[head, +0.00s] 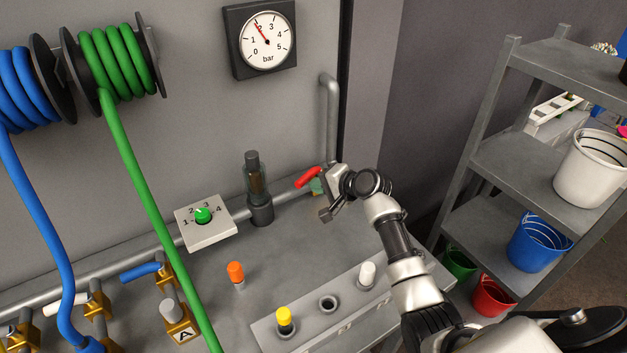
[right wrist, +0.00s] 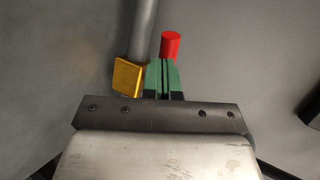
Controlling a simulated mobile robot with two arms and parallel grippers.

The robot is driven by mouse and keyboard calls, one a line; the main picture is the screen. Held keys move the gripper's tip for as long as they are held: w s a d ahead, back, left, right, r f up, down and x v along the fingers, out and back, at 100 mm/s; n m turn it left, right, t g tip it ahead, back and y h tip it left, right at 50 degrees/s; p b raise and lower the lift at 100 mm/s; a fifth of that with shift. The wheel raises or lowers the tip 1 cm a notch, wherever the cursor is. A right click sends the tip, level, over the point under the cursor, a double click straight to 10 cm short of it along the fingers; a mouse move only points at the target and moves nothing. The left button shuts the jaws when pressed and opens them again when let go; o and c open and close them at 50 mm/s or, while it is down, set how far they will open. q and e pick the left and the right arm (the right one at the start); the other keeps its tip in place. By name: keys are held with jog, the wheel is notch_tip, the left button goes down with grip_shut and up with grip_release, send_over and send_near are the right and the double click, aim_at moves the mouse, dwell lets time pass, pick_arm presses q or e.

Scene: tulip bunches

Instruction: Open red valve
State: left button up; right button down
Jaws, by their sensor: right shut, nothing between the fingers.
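The red valve handle (head: 308,177) sits on the pipe at the right end of the bench, and its lever points left and slightly down in the head view. In the right wrist view the red handle (right wrist: 170,45) shows just beyond my fingertips, with the brass valve body (right wrist: 128,76) to their left. My right gripper (head: 318,186) is at the valve, its green fingers (right wrist: 162,76) shut together with nothing between them. I cannot tell whether the fingers touch the handle. My left gripper is not in view.
A pressure gauge (head: 267,41) on the wall reads near 2 bar. A green dial (head: 203,215) and a dark filter cylinder (head: 258,190) stand left of the valve. A blue-handled valve (head: 140,272) is further left. A shelf with buckets (head: 540,242) stands right.

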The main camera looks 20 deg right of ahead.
aim_at(301, 180)
jog(key=shift+x, duration=0.85)
jog(key=shift+a+r, duration=0.1)
jog(key=shift+r, duration=0.1)
jog(key=shift+w+r+p, duration=0.1)
jog(key=shift+p, duration=0.3)
jog(key=shift+w+a+r+m+h+p, duration=0.2)
jog(key=shift+a+m+h+p, duration=0.35)
jog(key=shift+p, duration=0.6)
jog(key=shift+w+a+f+m+t, duration=0.2)
jog(key=shift+w+a+m+t, duration=0.1)
jog(key=shift+w+a, duration=0.35)
jog(key=shift+d, duration=0.1)
